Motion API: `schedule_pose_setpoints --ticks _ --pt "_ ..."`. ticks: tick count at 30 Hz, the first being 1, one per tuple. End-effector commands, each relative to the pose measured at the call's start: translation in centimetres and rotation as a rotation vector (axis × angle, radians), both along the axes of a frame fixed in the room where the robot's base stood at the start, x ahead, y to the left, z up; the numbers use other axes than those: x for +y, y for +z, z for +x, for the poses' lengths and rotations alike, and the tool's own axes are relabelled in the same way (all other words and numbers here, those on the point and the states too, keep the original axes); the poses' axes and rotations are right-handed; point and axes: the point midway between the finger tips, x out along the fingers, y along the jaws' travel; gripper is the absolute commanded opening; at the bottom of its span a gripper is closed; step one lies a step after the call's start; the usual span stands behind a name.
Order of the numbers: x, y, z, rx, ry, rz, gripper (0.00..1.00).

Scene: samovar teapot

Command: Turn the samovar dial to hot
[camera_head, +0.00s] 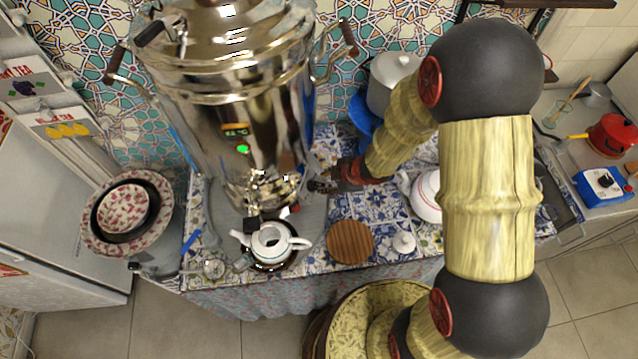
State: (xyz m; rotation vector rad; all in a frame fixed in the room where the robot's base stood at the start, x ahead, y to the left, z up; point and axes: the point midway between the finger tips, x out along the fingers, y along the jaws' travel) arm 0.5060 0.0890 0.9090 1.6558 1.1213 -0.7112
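The samovar (215,95) is a tall shiny metal urn on the patterned table at the left of centre. A small lit display (236,130) and a green light (243,149) show on its front, with a spigot (258,198) below them. I cannot clearly make out the samovar dial. My gripper (318,184) is at the right side of the samovar's lower part, low over the table. It is small and partly dark here, so its finger opening and any contact with the samovar cannot be told.
A white teapot (270,242) stands below the spigot. A white pot (390,80) stands behind. Stacked bowls (124,208) are at left.

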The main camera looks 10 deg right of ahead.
Motion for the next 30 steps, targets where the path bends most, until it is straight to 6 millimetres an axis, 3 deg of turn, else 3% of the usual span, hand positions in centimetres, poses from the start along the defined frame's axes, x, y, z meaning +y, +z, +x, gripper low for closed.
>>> schedule_pose_setpoints --ticks 6,12,24,30 --pt "1.2 -3.4 1.3 0.003 0.001 -0.001 0.3" --pt "2.0 -5.2 2.3 0.001 0.0 -0.002 0.3" --pt "2.2 -5.6 2.6 0.001 -0.002 -0.001 0.29" --pt "2.2 -5.6 2.6 0.001 -0.001 -0.001 0.18"
